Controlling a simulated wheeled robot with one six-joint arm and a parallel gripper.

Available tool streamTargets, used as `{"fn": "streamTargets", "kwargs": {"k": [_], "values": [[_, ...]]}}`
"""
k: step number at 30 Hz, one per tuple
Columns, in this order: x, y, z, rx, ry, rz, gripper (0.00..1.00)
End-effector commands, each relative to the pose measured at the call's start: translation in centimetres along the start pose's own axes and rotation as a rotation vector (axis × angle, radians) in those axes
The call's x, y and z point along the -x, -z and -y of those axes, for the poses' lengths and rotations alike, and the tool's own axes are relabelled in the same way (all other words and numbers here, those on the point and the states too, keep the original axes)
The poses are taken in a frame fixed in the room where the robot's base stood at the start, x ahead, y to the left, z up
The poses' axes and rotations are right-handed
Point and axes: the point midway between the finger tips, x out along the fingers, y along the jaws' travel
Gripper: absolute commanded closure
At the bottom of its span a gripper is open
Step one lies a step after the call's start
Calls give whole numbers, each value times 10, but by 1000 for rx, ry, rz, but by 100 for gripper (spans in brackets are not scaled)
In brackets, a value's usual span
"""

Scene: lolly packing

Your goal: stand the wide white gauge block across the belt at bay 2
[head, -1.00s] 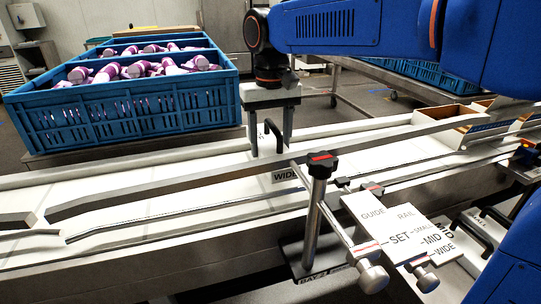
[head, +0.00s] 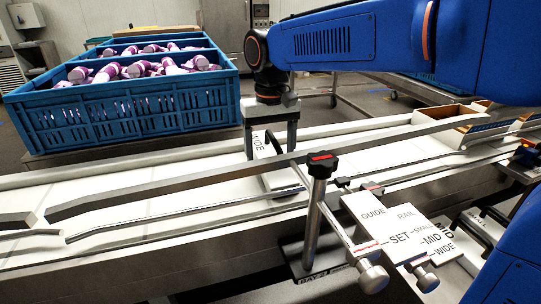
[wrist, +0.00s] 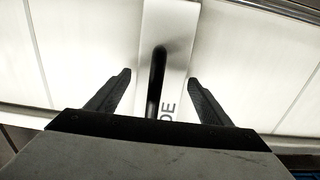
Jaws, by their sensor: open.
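The wide white gauge block (head: 278,184) is on the belt (head: 120,190), its long side running across it between the rails. Its "WIDE" lettering (head: 259,141) reads sideways towards the far end. My gripper (head: 270,150) is open, pointing down over the block, its fingers on either side of the black handle. In the wrist view the pale block (wrist: 172,30) and its handle (wrist: 157,80) lie between the spread fingers (wrist: 160,80), with gaps on both sides. A clamp post (head: 317,205) stands nearest, its base marked as a bay, the number hard to read.
A guide-rail setting plate (head: 400,225) is at front right, near other handled blocks (head: 478,228). A blue crate (head: 125,110) of purple-white lollies stands behind. The belt to the left is clear.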

Motion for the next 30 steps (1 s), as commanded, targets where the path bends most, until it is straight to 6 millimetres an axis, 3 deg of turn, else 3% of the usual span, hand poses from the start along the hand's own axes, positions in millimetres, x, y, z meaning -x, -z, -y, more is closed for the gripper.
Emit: {"fn": "streamTargets", "kwargs": {"k": [18,24,30], "values": [[101,0,0,0,1,-3,27],[116,0,0,0,1,-2,27],[118,0,0,0,0,-1,27]]}}
